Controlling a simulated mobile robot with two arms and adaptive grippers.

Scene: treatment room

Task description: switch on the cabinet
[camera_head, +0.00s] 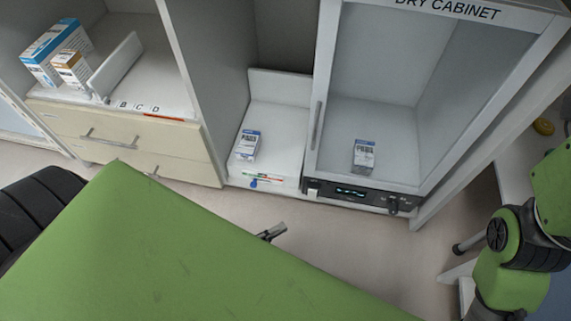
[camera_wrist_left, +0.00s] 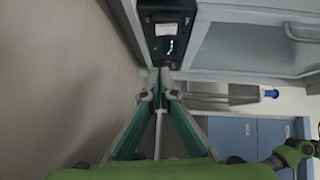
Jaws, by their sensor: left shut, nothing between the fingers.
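The dry cabinet (camera_head: 447,12) has a glass door with a vertical handle (camera_head: 318,125). Its black control panel (camera_head: 374,198) runs along the bottom, with a lit cyan display (camera_head: 351,191), a small light part at its left end and a dark knob-like part (camera_head: 394,205) at its right. The panel (camera_wrist_left: 154,48) and lit display (camera_wrist_left: 169,46) also show in the left wrist view. My left gripper (camera_head: 282,229) is shut and empty, below and left of the panel. In the left wrist view its fingertips (camera_wrist_left: 160,72) meet just below the panel. I cannot tell whether they touch it. My right gripper is out of view.
A medicine box (camera_head: 365,156) stands behind the glass and another (camera_head: 248,145) on the open shelf to the left. Drawers (camera_head: 120,140) are further left. My green left arm covers the lower front. Floor is clear before the cabinet.

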